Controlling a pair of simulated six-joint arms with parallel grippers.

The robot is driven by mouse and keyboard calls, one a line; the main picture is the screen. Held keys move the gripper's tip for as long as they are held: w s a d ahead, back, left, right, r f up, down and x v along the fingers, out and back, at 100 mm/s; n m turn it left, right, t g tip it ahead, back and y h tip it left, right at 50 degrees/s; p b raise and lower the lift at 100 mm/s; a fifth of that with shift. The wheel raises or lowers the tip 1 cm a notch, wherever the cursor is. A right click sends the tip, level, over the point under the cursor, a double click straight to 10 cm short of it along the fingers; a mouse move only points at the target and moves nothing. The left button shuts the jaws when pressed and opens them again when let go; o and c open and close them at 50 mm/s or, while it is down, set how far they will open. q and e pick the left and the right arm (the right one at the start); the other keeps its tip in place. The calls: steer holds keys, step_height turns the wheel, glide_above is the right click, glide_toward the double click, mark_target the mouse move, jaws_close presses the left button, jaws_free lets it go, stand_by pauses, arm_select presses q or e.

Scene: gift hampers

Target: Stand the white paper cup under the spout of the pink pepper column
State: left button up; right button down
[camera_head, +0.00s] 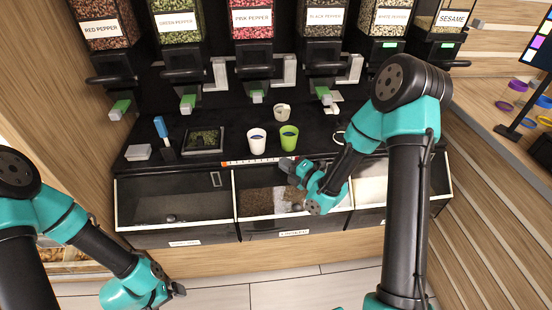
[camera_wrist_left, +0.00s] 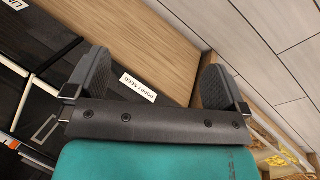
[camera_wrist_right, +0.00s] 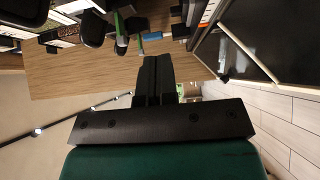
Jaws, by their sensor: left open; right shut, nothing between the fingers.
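A white paper cup (camera_head: 257,145) stands upright on the black counter, below the pink pepper spout in the picture. A green cup (camera_head: 289,141) stands just right of the white one. My right gripper (camera_head: 288,165) is shut and empty, in front of the cups and apart from them; its closed fingers show in the right wrist view (camera_wrist_right: 154,80). My left gripper (camera_head: 178,290) is open and empty, low at the left; it also shows in the left wrist view (camera_wrist_left: 150,85).
A smaller pale cup (camera_head: 282,113) stands behind the green cup. A dark tray of herbs (camera_head: 204,127), a blue-handled tool (camera_head: 161,130) and a white stack (camera_head: 138,152) are at the left. Open bins (camera_head: 120,205) line the front. Other pepper columns flank the pink one.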

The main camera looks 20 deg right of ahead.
steer(key=shift+s+d, duration=0.15)
steer(key=shift+s, duration=0.2)
arm_select(q)
steer(key=shift+c, duration=0.4)
